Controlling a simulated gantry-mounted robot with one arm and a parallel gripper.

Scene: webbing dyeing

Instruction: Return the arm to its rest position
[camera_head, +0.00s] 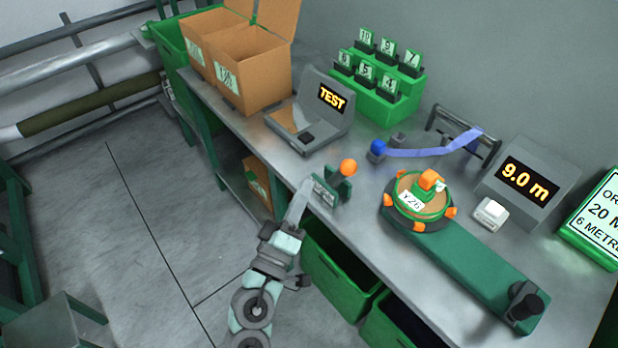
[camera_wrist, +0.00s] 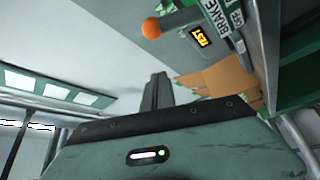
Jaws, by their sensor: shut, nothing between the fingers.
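My gripper (camera_head: 300,200) is at the front edge of the bench in the head view, close beside the green brake lever box (camera_head: 325,191) with its orange knob (camera_head: 348,167). I cannot tell whether it touches the box. The fingers are together with nothing between them. In the wrist view the shut fingers (camera_wrist: 157,90) point up past the orange knob (camera_wrist: 151,28) and the brake label (camera_wrist: 215,15).
The bench (camera_head: 365,180) holds a green winder with a reel (camera_head: 422,196), a TEST unit (camera_head: 318,110), a 9.0 m display (camera_head: 527,180) and cardboard boxes (camera_head: 250,65). Green bins (camera_head: 340,270) stand below. The floor (camera_head: 150,200) at left is open.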

